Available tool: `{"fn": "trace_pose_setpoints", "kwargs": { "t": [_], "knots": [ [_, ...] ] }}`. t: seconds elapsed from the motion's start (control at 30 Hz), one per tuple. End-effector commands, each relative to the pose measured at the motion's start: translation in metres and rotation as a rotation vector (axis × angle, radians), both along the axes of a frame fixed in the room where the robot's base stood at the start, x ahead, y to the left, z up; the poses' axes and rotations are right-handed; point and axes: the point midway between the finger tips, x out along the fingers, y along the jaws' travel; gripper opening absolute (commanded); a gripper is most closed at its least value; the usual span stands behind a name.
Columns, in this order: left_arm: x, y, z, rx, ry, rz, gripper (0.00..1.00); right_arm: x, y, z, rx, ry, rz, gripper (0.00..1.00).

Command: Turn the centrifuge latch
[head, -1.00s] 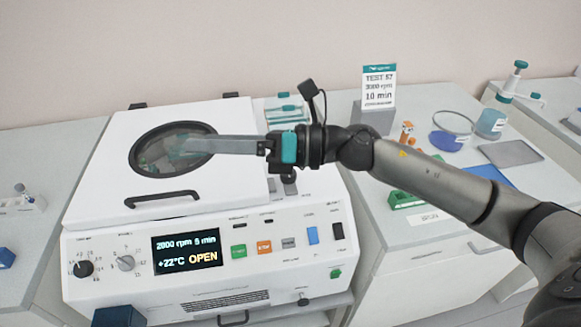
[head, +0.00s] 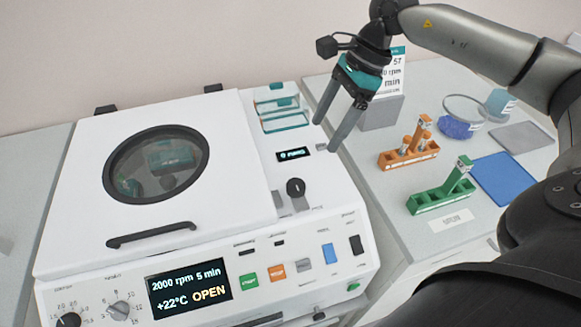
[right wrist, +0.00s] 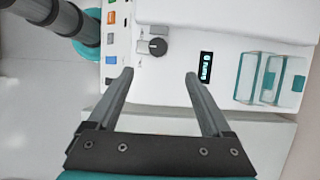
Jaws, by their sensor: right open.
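The white centrifuge (head: 75,190) has its lid (head: 235,140) lying down, with a round window and a black handle bar (head: 152,235). Its screen (head: 188,286) reads "2000 rpm 5 min, +22°C OPEN". A black latch knob (head: 295,187) sits on the top panel right of the lid, and it also shows in the right wrist view (right wrist: 157,46). My right gripper (head: 326,136) is open and empty, pointing down above the panel's right side, apart from the knob. In the right wrist view its fingertips (right wrist: 159,73) straddle the knob's line of sight. My left gripper is out of view.
A clear teal-trimmed box (head: 282,108) and a small display (head: 293,154) are on the panel near the knob. On the right bench stand an orange rack (head: 408,155) and a green rack (head: 440,198) with tubes, a blue mat (head: 505,178) and a sign (head: 397,62).

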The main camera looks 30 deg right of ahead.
Motion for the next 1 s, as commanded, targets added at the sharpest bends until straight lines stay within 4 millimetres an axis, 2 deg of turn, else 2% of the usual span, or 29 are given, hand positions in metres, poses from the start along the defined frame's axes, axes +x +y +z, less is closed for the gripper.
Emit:
{"fn": "trace_pose_setpoints", "kwargs": {
  "t": [0.03, 0.1, 0.23, 0.4, 0.63, 0.8, 1.0],
  "knots": [
    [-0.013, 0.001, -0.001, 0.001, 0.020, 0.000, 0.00, 0.000, 0.003, -0.006, 0.002, 0.004, 0.002, 0.83],
    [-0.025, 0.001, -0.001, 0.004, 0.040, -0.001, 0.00, 0.000, 0.008, -0.016, 0.002, 0.005, 0.003, 0.83],
    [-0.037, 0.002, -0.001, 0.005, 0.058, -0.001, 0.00, 0.002, 0.018, -0.041, 0.005, 0.006, 0.004, 0.83],
    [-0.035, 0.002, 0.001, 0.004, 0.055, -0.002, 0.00, 0.006, 0.033, -0.076, 0.006, 0.005, 0.002, 0.83],
    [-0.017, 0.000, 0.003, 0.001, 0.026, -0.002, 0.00, 0.010, 0.048, -0.115, 0.005, 0.004, 0.002, 0.83],
    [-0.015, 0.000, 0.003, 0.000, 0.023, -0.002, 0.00, 0.012, 0.054, -0.131, 0.004, 0.002, 0.000, 0.83],
    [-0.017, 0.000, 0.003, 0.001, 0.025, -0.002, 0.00, 0.012, 0.056, -0.137, 0.003, 0.001, 0.000, 0.83]
  ]
}}
